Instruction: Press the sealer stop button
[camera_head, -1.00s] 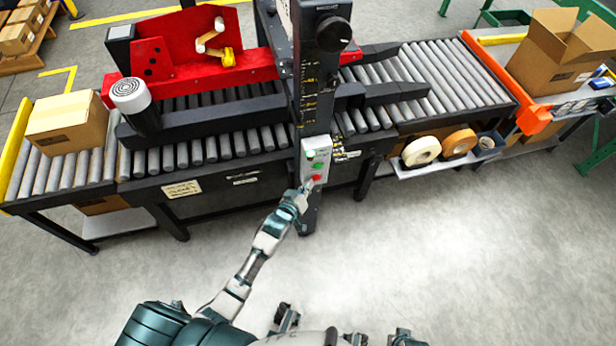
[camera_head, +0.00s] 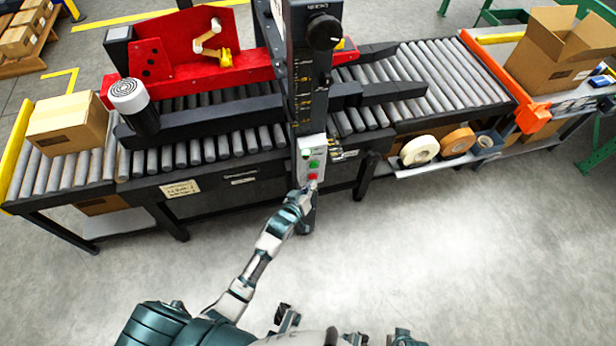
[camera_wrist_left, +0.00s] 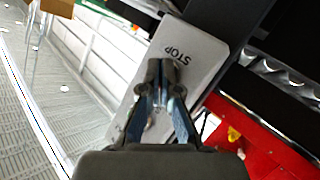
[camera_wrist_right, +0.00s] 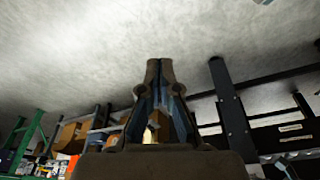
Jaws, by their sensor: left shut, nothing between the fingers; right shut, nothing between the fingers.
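The sealer's light grey control panel (camera_head: 307,148) is on the lower front of the black mast. In the head view it carries a green button (camera_head: 314,165) and, below it, a red button (camera_head: 312,177). My left gripper (camera_head: 307,187) is shut and empty, its tips at the lower part of the panel, close to the red button. In the left wrist view the shut tips (camera_wrist_left: 162,68) lie over the panel (camera_wrist_left: 200,45) beside the word STOP and hide the button. Contact cannot be told. My right gripper (camera_wrist_right: 160,68) is shut and empty, away from the panel.
The black mast (camera_head: 308,90) stands in front of the roller conveyor (camera_head: 430,75). A closed carton (camera_head: 68,122) sits on the left rollers. Tape rolls (camera_head: 419,150) lie on a low shelf right of the panel. The floor (camera_head: 450,260) in front is clear.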

